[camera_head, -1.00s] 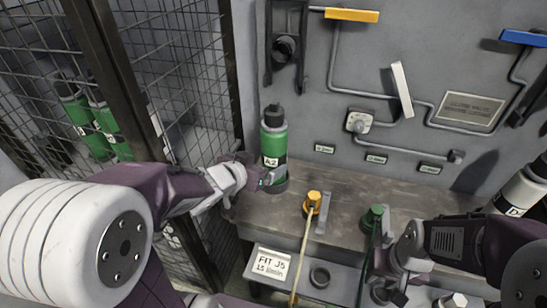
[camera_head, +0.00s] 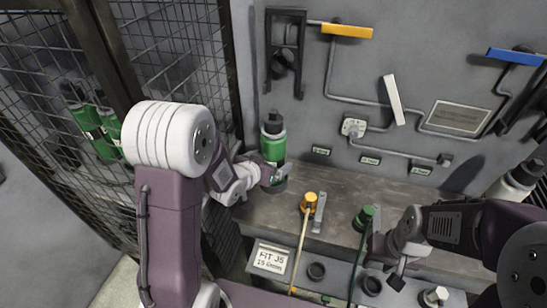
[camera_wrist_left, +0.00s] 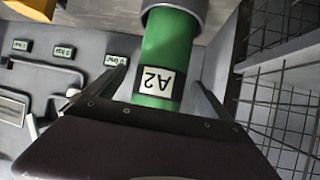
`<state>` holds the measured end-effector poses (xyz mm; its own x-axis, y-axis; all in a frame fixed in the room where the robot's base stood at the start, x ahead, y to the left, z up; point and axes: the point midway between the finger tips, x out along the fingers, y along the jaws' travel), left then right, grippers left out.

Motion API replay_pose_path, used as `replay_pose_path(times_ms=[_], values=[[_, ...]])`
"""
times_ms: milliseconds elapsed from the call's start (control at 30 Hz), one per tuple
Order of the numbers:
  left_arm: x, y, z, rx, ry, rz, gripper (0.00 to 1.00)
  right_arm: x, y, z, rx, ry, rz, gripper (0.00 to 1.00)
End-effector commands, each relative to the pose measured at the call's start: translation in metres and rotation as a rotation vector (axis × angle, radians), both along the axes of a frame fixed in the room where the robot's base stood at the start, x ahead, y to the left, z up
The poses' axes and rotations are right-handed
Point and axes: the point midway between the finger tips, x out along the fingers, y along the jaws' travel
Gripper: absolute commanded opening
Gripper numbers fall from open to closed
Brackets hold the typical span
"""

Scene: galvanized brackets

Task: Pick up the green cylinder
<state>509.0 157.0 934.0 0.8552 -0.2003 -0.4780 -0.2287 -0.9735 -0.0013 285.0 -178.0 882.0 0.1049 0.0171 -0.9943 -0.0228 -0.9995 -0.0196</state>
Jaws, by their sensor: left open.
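The green cylinder (camera_head: 272,142) has a dark cap and stands upright at the left back of the bench, by the wall. In the left wrist view the cylinder (camera_wrist_left: 168,55) shows upside down with its "A2" label, between my two spread fingers. My left gripper (camera_head: 276,178) is open at the cylinder's lower part and hides some of it in the head view. I cannot tell whether a finger touches it.
A wire mesh cage (camera_head: 60,150) with more green cylinders (camera_head: 95,130) stands left. Pipes and valve handles (camera_head: 348,31) line the wall. A white cylinder (camera_head: 512,183) stands far right.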

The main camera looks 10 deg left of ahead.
Motion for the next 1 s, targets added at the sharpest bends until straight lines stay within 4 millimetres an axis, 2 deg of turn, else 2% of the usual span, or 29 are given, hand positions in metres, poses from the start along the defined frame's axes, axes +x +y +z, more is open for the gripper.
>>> replay_pose_path(times_ms=[133,367,467,700,733,1000], values=[[0.018,-0.004,-0.011,0.000,0.001,0.000,0.94,0.000,0.000,-0.001,0.000,0.000,0.000,0.36],[0.021,-0.005,-0.011,-0.001,0.000,0.000,0.94,0.000,0.000,-0.001,0.000,0.000,0.000,0.36],[0.021,-0.005,-0.011,-0.001,0.000,0.000,0.71,0.000,0.000,-0.001,0.000,0.000,0.000,0.36],[0.021,-0.005,-0.011,0.000,0.000,0.000,0.05,0.000,0.000,-0.001,0.000,0.000,0.000,0.36],[0.021,-0.005,-0.011,-0.001,0.000,0.000,0.00,0.000,0.000,-0.001,0.000,-0.001,0.000,0.36],[0.023,-0.005,-0.006,-0.001,-0.009,0.000,0.00,0.000,0.000,0.000,0.000,0.000,0.000,0.36]])
